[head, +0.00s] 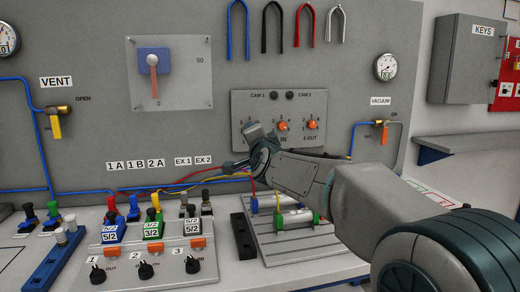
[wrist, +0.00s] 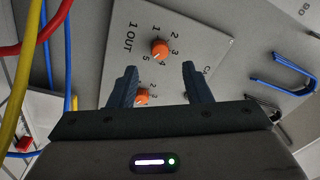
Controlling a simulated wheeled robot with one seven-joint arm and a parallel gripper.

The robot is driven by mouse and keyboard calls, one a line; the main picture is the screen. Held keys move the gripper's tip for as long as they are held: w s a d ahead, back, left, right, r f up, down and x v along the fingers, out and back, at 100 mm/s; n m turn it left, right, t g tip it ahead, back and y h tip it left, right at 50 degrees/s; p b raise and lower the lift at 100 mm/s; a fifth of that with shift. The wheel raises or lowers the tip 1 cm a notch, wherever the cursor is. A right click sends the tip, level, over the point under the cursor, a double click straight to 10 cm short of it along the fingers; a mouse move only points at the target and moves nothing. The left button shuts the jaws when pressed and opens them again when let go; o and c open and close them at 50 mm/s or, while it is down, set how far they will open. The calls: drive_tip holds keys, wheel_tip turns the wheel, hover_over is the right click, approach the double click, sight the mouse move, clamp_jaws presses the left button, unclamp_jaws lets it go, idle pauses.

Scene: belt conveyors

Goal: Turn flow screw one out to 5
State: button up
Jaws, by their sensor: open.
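The flow panel (head: 262,104) is a grey plate on the upright board. In the wrist view, the orange screw beside the "1 OUT" label (wrist: 160,49) sits just beyond my fingertips, roughly centred between them, with numbers around it. A second orange screw (wrist: 142,97) shows between the fingers, near the left one and partly hidden. My gripper (wrist: 159,68) is open and empty, facing the panel. In the head view my gripper (head: 243,148) is in front of the panel's lower left and hides the 1 OUT screw. I cannot tell the exact pointer setting.
Two other orange screws (head: 282,126) (head: 312,124) are visible on the panel. Coloured hoses run left of it, and blue, black and red hooks hang above. Valve blocks (head: 155,233) and a grey rack with cylinders (head: 295,219) stand on the bench below my wrist.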

drive_tip(key=v, duration=0.7)
drive_tip(key=shift+s+b, duration=0.25)
drive_tip(key=shift+b, duration=0.15)
drive_tip(key=s+d+f+n+g+h+p, duration=0.1)
drive_tip(key=s+d+f+n+g+p, duration=0.1)
drive_tip(key=s+d+g+p, duration=0.3)
drive_tip(key=s+d+f+n+g+h+p, duration=0.2)
drive_tip(key=s+d+p, duration=0.5)
drive_tip(key=s+p, duration=0.4)
drive_tip(key=s+d+f+n+g+h+p, duration=0.1)
drive_tip(key=s+d+f+n+g+p, duration=0.2)
drive_tip(key=s, duration=1.2)
drive_tip(key=d+n+g+p, duration=0.3)
drive_tip(key=g+p, duration=0.2)
drive_tip(key=shift+d+f+h, duration=0.2)
drive_tip(key=shift+d+h, duration=0.1)
